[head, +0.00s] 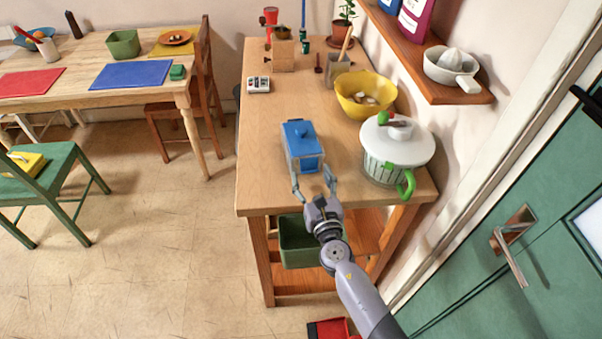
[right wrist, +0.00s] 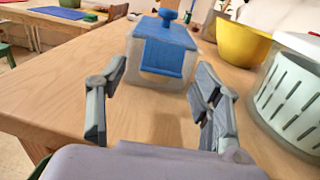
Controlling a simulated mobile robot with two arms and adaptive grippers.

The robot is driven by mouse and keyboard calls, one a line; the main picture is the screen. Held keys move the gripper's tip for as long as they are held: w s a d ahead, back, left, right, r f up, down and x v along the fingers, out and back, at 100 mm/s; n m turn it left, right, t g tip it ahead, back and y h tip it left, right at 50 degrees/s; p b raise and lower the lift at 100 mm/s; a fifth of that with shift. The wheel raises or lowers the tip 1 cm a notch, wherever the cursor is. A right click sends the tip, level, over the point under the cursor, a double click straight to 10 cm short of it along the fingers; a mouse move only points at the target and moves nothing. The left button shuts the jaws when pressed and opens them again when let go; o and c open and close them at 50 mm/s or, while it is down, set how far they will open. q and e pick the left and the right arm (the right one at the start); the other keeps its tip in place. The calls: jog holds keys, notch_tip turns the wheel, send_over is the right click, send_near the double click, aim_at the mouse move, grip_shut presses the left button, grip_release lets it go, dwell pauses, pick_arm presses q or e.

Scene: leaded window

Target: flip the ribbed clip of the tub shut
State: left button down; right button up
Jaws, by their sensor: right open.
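The tub (head: 302,159) has a grey-white body and a blue lid with a knob, and stands near the front edge of the wooden worktop. In the right wrist view the tub (right wrist: 165,50) is straight ahead, with a blue clip (right wrist: 163,58) on its near side. The clip slants down over the front wall; I cannot tell whether it is latched, and its ribs are too small to make out. My right gripper (head: 314,189) is open in front of the tub; its fingers (right wrist: 158,110) stand apart with nothing between them. My left gripper is not in view.
A white salad spinner (head: 378,170) with a green handle stands close on the right. A yellow bowl (head: 350,105) is behind it. The worktop (head: 262,135) is clear left of the tub. A wooden shelf (head: 455,90) juts from the right wall.

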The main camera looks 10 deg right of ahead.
jog(key=shift+w, duration=0.65)
jog(key=shift+c, duration=0.5)
jog(key=c, duration=1.1)
jog(key=f+t+b, duration=0.1)
jog(key=b, duration=0.5)
jog(key=shift+w, duration=0.15)
jog(key=shift+y+b, duration=0.3)
jog(key=shift+r, duration=0.25)
